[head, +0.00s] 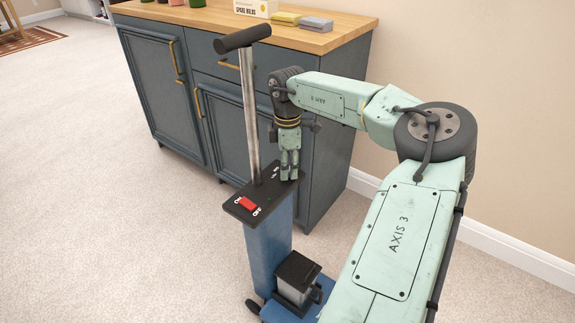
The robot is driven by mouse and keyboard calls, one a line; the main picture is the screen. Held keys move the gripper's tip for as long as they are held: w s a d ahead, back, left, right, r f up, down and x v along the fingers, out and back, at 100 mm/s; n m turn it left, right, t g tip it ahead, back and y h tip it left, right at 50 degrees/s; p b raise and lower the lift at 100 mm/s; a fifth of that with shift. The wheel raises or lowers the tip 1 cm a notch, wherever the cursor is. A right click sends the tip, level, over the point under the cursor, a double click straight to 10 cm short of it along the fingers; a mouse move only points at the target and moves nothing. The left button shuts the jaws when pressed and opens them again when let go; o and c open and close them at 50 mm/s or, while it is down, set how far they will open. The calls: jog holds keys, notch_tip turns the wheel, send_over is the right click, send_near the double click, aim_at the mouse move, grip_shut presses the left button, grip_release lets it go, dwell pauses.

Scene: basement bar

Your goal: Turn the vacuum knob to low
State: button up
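The vacuum (268,255) stands upright, with a blue body and a black top panel (236,208). A metal pole with a black handle (243,38) rises from the panel. A red switch (248,203) marked ON and OFF sits at the panel's near left. My gripper (289,177) points down at the panel's far right end, its two pale green fingers close together. Small white marks (274,172) show on the panel just left of the fingertips. I cannot make out the knob; the fingers may hide it. Whether they hold anything or touch the panel is unclear.
A dark blue cabinet (165,95) with a wooden top (205,18) stands close behind the vacuum. Carpet (90,200) is clear at left.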

grip_shut()
jog(key=shift+n, duration=0.3)
jog(key=n+p, duration=0.1)
jog(key=n, duration=0.2)
jog(key=n+p, duration=0.1)
jog(key=n, duration=0.4)
jog(key=n+p, duration=0.1)
jog(key=n, duration=0.5)
jog(key=shift+n+p, duration=0.65)
jog(key=shift+n, duration=2.05)
